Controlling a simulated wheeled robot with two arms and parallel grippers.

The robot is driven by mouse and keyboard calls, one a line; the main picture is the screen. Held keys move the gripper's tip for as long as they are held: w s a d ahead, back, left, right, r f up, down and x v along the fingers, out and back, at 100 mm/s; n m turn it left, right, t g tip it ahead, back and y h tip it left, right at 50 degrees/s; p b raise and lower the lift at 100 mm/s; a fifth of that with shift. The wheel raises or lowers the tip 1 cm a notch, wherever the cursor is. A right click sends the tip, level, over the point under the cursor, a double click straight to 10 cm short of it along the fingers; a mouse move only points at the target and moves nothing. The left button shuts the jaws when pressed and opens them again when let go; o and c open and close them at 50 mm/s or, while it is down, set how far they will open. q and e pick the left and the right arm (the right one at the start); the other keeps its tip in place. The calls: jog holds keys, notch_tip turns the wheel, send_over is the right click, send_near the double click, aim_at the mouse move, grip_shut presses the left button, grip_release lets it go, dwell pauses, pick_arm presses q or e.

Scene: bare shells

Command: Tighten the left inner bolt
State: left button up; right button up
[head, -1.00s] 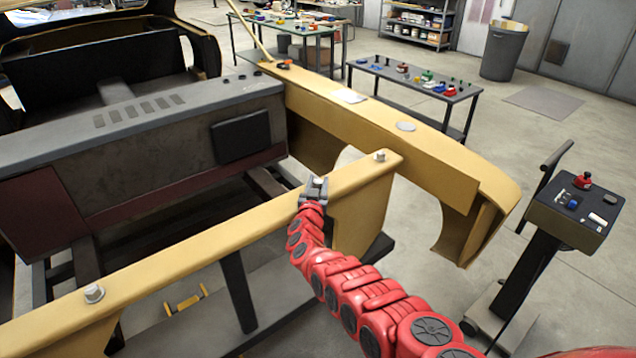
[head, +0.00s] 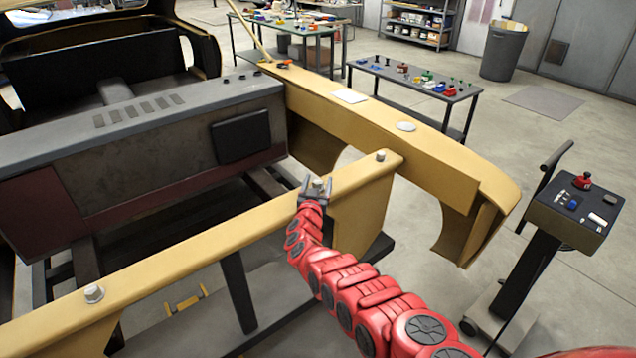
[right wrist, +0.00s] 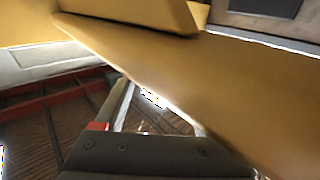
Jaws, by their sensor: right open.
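A silver bolt (head: 318,184) stands on the top edge of the near yellow beam (head: 215,245). My right gripper (head: 317,187) is open at this bolt, with one finger on either side of it; I cannot tell whether a finger touches it. Two more bolts sit on the same beam: one at its left part (head: 94,293) and one near its right end (head: 380,156). In the right wrist view the yellow beam (right wrist: 190,75) crosses the picture above the dark gripper body; no bolt can be made out there. My left gripper is out of view.
A second yellow beam (head: 390,122) runs behind, beside a grey-topped body panel (head: 150,110). A black stand with a control box (head: 575,212) is at the right. A parts table (head: 415,78) is at the back. Open floor lies between them.

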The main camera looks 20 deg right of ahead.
jog(key=shift+s+a+r+p, duration=0.1)
jog(key=shift+s+a+p, duration=0.05)
jog(key=shift+s+p, duration=0.6)
jog(key=p+v, duration=0.5)
jog(key=v, duration=1.1)
jog(key=shift+p, duration=0.4)
jog(key=shift+w+a, duration=0.1)
jog(key=shift+a, duration=0.05)
